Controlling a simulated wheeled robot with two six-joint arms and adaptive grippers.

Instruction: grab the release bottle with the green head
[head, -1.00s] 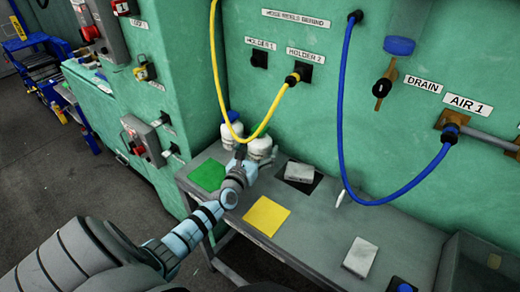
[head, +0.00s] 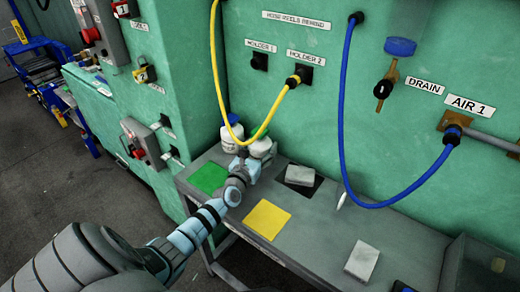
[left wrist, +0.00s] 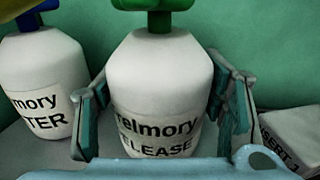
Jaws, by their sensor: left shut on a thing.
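The release bottle (left wrist: 158,95) is white with a green head (left wrist: 160,12) and a label reading "RELEASE". It also shows in the head view (head: 262,148), at the back of the grey bench against the green wall. My left gripper (left wrist: 165,115) has one finger on each side of its body and is shut on it; it also shows in the head view (head: 250,164). The bottle looks upright; its base is hidden behind the gripper. A similar white bottle with a blue head (left wrist: 35,90) stands close to its left, apart from the left finger. My right gripper is not in view.
The bench has a green mat (head: 208,177), a yellow mat (head: 267,219) and grey blocks (head: 362,261) on it. A yellow hose (head: 213,70) hangs in a loop right over the bottles. A blue hose (head: 341,130) hangs further right.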

